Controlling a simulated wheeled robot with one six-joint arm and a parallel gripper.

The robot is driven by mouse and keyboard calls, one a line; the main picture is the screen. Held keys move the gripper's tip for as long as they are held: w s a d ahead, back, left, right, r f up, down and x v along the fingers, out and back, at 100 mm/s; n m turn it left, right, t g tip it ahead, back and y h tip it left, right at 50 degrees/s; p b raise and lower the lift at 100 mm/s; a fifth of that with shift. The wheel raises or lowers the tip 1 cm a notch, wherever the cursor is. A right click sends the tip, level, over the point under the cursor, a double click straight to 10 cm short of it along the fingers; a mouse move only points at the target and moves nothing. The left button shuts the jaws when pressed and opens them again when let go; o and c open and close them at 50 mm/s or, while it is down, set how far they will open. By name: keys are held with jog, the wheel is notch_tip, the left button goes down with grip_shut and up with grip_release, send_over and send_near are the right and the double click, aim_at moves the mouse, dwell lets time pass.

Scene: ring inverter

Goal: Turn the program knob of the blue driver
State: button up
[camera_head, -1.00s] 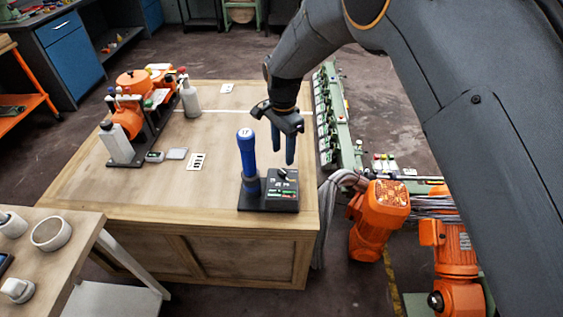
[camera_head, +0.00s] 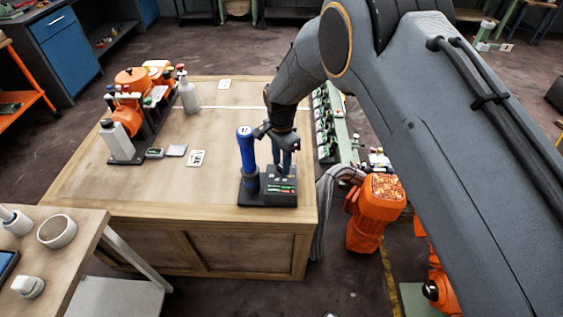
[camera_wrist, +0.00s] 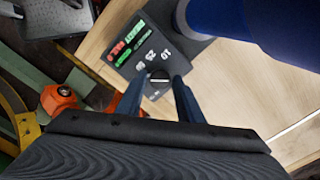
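The blue driver (camera_head: 246,152) stands upright in its black base (camera_head: 252,199) near the front right corner of the wooden bench. The base's panel bears printed marks and green and red labels, clearer in the wrist view (camera_wrist: 127,47). The dark round program knob (camera_wrist: 160,78) with a light line shows there. My gripper (camera_head: 281,168) points down over the panel, right of the driver. In the wrist view my gripper (camera_wrist: 163,82) is open, with one finger on each side of the knob. I cannot tell whether the fingers touch it. In the head view the fingers hide the knob.
The driver's blue body (camera_wrist: 270,25) stands close beside my fingers. The wooden bench (camera_head: 222,125) has clear room to the left. Farther back left stand an orange device (camera_head: 130,85) and a white bottle (camera_head: 188,97). Orange machinery (camera_head: 376,212) is off the bench's right side.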

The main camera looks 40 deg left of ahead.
aim_at(281, 166)
jog(key=c, duration=0.6)
jog(key=shift+f+n+b, duration=0.1)
jog(key=shift+n+b, duration=0.5)
jog(key=shift+b, duration=0.05)
jog(key=shift+c, duration=0.2)
jog(key=shift+n+b, duration=0.7)
jog(key=shift+n, duration=0.3)
jog(key=o, duration=1)
jog(key=shift+r+b, duration=1.25)
jog(key=shift+r, duration=2.8)
